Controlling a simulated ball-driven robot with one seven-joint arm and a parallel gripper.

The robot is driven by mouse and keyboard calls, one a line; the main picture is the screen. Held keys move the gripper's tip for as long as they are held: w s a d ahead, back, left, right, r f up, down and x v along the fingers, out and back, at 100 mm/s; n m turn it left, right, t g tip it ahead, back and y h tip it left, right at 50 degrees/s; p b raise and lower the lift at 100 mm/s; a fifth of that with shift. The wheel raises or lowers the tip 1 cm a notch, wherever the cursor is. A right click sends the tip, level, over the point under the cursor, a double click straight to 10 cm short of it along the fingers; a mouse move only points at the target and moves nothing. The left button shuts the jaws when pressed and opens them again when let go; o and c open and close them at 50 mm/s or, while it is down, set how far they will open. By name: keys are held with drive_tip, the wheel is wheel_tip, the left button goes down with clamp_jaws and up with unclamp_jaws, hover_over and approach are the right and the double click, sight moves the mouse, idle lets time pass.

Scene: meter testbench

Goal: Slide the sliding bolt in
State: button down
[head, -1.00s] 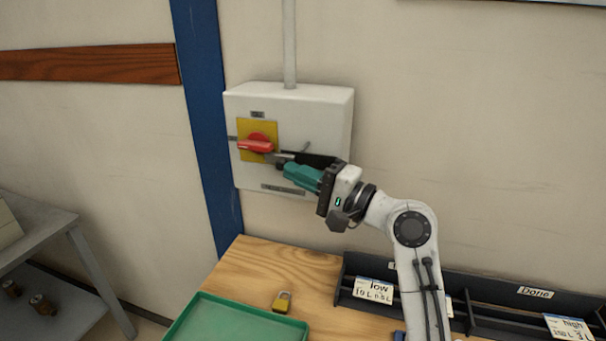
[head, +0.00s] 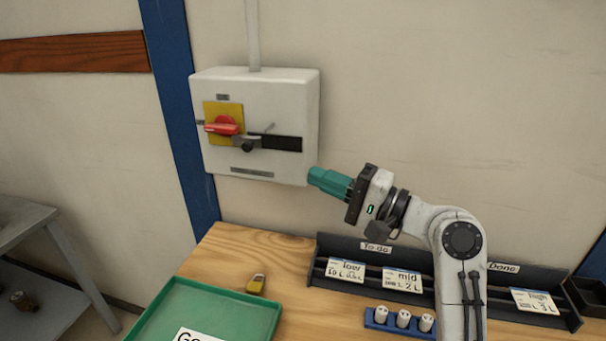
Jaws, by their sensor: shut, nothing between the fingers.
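The sliding bolt (head: 248,146) is a grey piece with a dark round knob on the front of the white switch box (head: 258,95). A black strip (head: 281,143) lies to its right. The bolt's left end is close to the red handle (head: 222,127) on its yellow plate; I cannot tell whether it passes through the handle. My gripper (head: 312,178), with teal fingers, is shut and empty. It is at the box's lower right edge, apart from the bolt, and points left.
On the wooden bench (head: 245,244) below are a brass padlock (head: 256,284), a green tray (head: 262,326), a blue holder (head: 385,321) with white cylinders, and a black card rack (head: 325,248). A grey conduit (head: 252,40) rises above the box. The wall right of the box is free.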

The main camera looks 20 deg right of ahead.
drive_tip(key=shift+v, duration=0.85)
drive_tip(key=shift+r, duration=0.1)
